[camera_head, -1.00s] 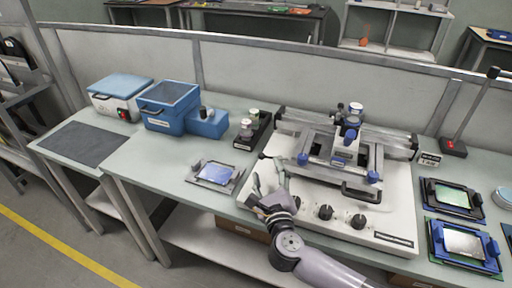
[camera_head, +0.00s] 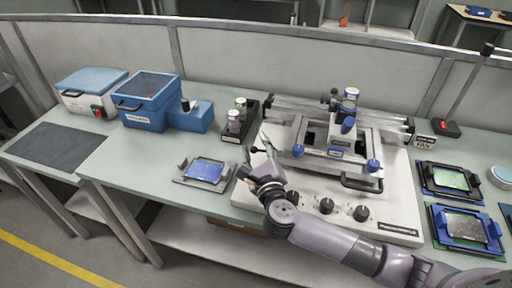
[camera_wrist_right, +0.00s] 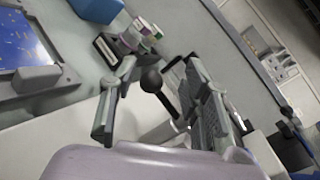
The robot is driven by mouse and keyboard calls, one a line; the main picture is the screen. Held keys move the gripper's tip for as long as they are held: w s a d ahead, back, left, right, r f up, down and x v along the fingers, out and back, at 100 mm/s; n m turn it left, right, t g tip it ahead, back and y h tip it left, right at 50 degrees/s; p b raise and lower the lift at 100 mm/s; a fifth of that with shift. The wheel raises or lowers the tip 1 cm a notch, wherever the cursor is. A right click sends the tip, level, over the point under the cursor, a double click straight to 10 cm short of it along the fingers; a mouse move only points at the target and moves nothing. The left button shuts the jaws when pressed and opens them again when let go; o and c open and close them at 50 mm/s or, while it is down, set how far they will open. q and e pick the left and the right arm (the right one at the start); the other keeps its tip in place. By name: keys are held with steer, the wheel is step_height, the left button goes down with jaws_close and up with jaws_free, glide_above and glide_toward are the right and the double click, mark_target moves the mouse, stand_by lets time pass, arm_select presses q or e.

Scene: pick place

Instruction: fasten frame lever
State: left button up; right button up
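The white machine (camera_head: 395,205) carries a metal frame (camera_head: 325,160) with blue knobs. A lever with a black ball knob (camera_wrist_right: 151,80) is at the machine's left side; in the head view the knob (camera_head: 254,149) looks small and dark, partly hidden by my gripper. My right gripper (camera_head: 262,158) is at this lever. In the wrist view the fingers of my right gripper (camera_wrist_right: 157,95) are spread, with the knob and its stem between them. I see no clear contact. Whether the lever is fastened cannot be told. My left gripper is out of view.
A grey holder with a blue board (camera_head: 205,171) lies left of the gripper. A black rack with small bottles (camera_head: 240,122) stands behind it. Dark knobs (camera_head: 326,206) line the machine's front. Blue board holders (camera_head: 464,227) lie at the right. The bench's left front is clear.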

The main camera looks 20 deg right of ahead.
steer(key=c, duration=0.8)
steer(key=shift+w+m+h+p, duration=0.15)
steer(key=shift+m+h+p, duration=0.35)
steer(key=shift+h, duration=0.3)
steer(key=shift+c, duration=0.2)
steer(key=shift+w+m+g+h, duration=0.3)
steer(key=shift+m+h, duration=0.3)
steer(key=shift+h, duration=0.3)
steer(key=shift+w+d+f+m+g+h, duration=0.15)
steer(key=shift+m+g+h, duration=0.1)
steer(key=shift+m+h, duration=0.25)
steer(key=shift+d+m+g+h, duration=0.15)
steer(key=shift+m+g+h, duration=0.15)
steer(key=shift+h, duration=0.4)
steer(key=o, duration=1.1)
steer(key=shift+w, duration=0.1)
steer(key=shift+d, duration=0.15)
